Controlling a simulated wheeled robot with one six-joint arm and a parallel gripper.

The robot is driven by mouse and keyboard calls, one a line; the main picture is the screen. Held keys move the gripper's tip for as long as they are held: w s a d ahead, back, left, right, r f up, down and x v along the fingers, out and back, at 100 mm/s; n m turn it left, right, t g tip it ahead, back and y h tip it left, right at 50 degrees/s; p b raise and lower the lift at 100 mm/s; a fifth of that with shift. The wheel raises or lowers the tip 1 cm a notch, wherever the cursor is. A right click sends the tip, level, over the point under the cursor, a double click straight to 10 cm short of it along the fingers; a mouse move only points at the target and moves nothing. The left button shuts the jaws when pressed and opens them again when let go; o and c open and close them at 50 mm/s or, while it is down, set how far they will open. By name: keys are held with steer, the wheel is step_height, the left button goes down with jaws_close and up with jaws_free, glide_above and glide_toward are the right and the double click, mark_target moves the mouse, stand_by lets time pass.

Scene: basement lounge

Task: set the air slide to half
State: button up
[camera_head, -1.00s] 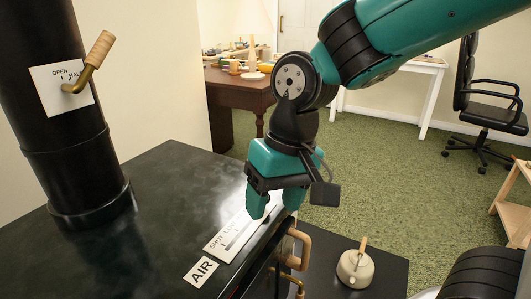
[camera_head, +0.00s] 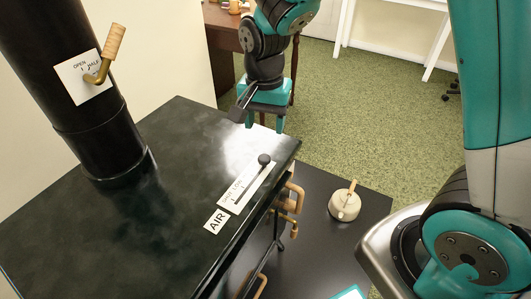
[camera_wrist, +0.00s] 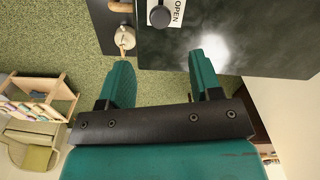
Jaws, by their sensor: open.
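The air slide is a white plate (camera_head: 240,189) with a dark slot on the stove top's right edge, marked by an AIR label (camera_head: 216,220). Its dark round knob (camera_head: 264,159) stands at the far end of the slot. In the wrist view the knob (camera_wrist: 160,16) is at the top, beside the word OPEN on the plate (camera_wrist: 178,12). My gripper (camera_head: 264,123) is open and empty, past the stove's far right corner, beyond the knob and apart from it. In the wrist view its two fingers (camera_wrist: 163,75) are spread with nothing between them.
A black stovepipe (camera_head: 85,100) with a wood-handled damper lever (camera_head: 105,57) rises at the left. Wooden handles (camera_head: 293,197) stick out of the stove's front. A cream kettle (camera_head: 344,206) stands on a low dark surface. Green carpet lies beyond.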

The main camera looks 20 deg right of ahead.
mark_target(265, 156)
step_height(265, 156, down, 10)
steer(key=shift+r+b, duration=0.25)
steer(key=shift+b, duration=0.5)
